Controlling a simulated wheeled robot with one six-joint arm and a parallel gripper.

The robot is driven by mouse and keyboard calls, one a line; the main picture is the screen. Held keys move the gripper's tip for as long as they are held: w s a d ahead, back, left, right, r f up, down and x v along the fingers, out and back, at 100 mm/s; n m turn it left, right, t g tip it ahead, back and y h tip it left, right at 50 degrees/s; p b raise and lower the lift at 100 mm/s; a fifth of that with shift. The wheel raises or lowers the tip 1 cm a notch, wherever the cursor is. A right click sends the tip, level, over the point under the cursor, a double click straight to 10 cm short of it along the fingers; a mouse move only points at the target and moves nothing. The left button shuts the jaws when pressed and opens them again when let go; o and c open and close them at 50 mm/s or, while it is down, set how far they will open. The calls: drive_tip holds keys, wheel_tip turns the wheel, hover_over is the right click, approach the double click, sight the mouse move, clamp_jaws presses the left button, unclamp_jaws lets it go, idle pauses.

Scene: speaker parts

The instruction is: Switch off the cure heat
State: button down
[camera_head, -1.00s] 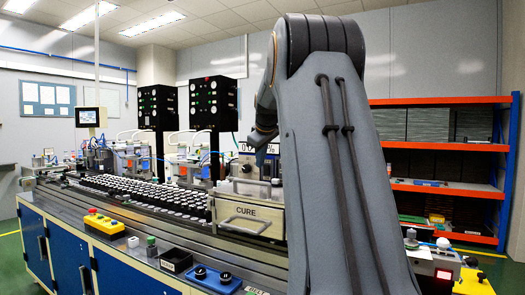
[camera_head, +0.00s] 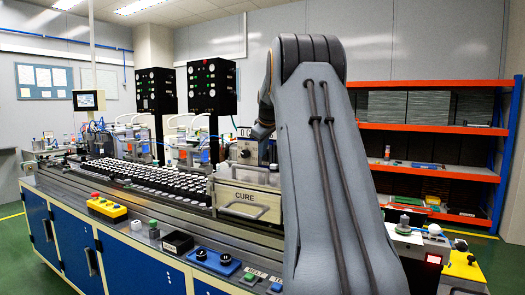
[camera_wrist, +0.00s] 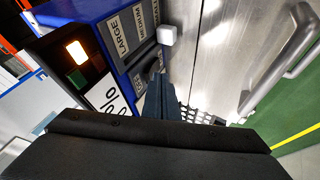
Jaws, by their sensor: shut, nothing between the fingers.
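The bench unit marked CURE (camera_head: 245,197) has a pale front with a long handle, in the middle of the head view. My gripper (camera_wrist: 158,92) shows in the wrist view with its fingers shut and nothing between them. Its tips point toward the blue panel (camera_wrist: 105,25) lettered LARGE and MEDIUM. A small white block (camera_wrist: 168,34) stands just beyond the fingertips, apparently apart from them. No switch is clearly labelled for heat. In the head view my arm hides most of the gripper.
A metal surface with a bar handle (camera_wrist: 298,45) lies right of the fingers. Dark round parts (camera_head: 165,180) fill the bench left of the CURE unit. Orange shelving (camera_head: 440,128) stands behind.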

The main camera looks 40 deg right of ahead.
drive_tip(key=shift+w+d+r, duration=0.1)
drive_tip(key=shift+d+r, duration=0.05)
drive_tip(key=shift+d, duration=0.1)
drive_tip(key=shift+r+p, duration=0.75)
drive_tip(key=shift+p, duration=0.2)
drive_tip(key=shift+a, duration=0.1)
drive_tip(key=a+b+v, duration=0.1)
drive_tip(key=b+v, duration=0.2)
drive_tip(key=v, duration=0.9)
drive_tip(key=shift+b, duration=0.3)
